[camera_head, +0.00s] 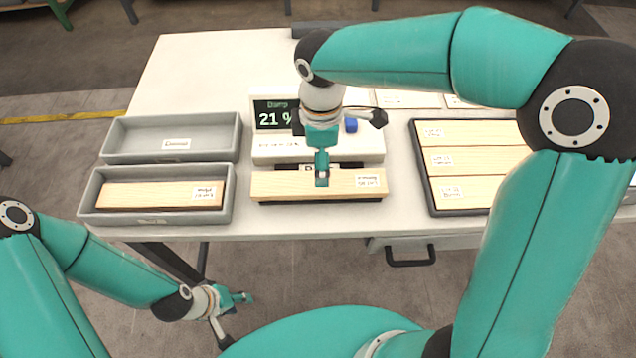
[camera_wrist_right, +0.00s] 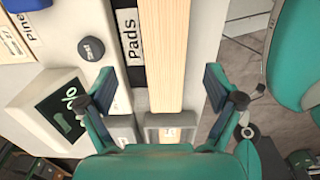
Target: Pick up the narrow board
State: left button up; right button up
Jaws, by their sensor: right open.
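A pale wooden board (camera_head: 285,185) lies across the front of the meter station; its printed label is too small to read. It runs upright through the right wrist view (camera_wrist_right: 162,60). My right gripper (camera_head: 322,178) is above its middle, pointing down. In the right wrist view its open fingers (camera_wrist_right: 158,88) stand on either side of the board, with gaps. Other boards lie in the left front bin (camera_head: 86,203) and the right tray (camera_head: 419,170); I cannot tell which board is labelled narrow. My left gripper (camera_head: 238,316) hangs empty and open before the table, low at left.
The meter display (camera_head: 272,113) reads 21 %, with a blue block (camera_head: 351,125) to its right. An empty grey bin (camera_head: 120,140) stands behind the left front bin. A drawer handle (camera_head: 410,258) sticks out below the table edge. The table's back left is clear.

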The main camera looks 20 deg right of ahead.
jog(key=shift+s+a+f, duration=0.1)
jog(key=shift+a+f, duration=0.05)
jog(key=shift+f, duration=1.55)
jog(key=shift+s+a+f, duration=0.1)
jog(key=shift+f, duration=1.6)
jog(key=shift+c, duration=0.2)
jog(key=c, duration=1.3)
jog(key=shift+r, duration=0.1)
jog(key=shift+c, duration=0.7)
